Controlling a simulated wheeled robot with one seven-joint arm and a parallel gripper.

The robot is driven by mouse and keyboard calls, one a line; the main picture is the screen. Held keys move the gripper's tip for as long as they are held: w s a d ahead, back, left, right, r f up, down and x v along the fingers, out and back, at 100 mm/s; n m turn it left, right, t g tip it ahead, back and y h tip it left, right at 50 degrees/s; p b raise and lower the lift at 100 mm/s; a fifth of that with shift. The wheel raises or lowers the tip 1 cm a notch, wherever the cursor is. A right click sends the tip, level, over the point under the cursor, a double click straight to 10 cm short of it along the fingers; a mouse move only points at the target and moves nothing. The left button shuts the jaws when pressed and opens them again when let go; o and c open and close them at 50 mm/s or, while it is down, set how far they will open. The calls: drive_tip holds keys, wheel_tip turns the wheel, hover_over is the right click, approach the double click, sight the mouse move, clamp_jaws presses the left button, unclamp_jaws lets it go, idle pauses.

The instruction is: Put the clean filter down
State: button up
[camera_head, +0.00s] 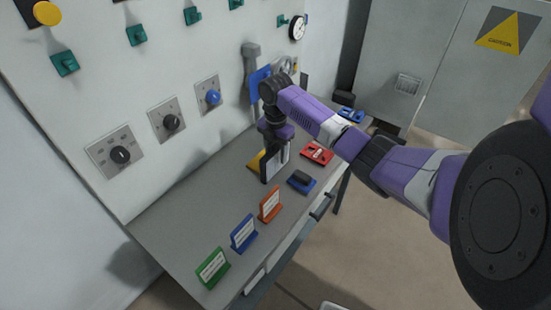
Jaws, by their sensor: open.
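A thin upright panel with a pale face and dark edge, likely the clean filter (274,163), stands at the worktable (190,210), directly below my gripper (276,146). My gripper points down at the panel's top edge and is open. The fingertips are small and partly hidden, so I cannot tell whether they still touch the panel. Its base seems to be at the table top, beside a yellow piece (256,161).
Green (212,268), blue (243,234) and orange (270,205) sign stands line the table's near part. A blue block with a black top (301,182) and a red device (317,154) lie right of the panel. The wall carries knobs (120,155) and valves. The table's left part is clear.

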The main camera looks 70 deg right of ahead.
clamp_jaws()
drive_tip(key=shift+r, duration=0.15)
wheel_tip(320, 180, up, 20)
idle(0.7)
drive_tip(key=shift+s, duration=0.1)
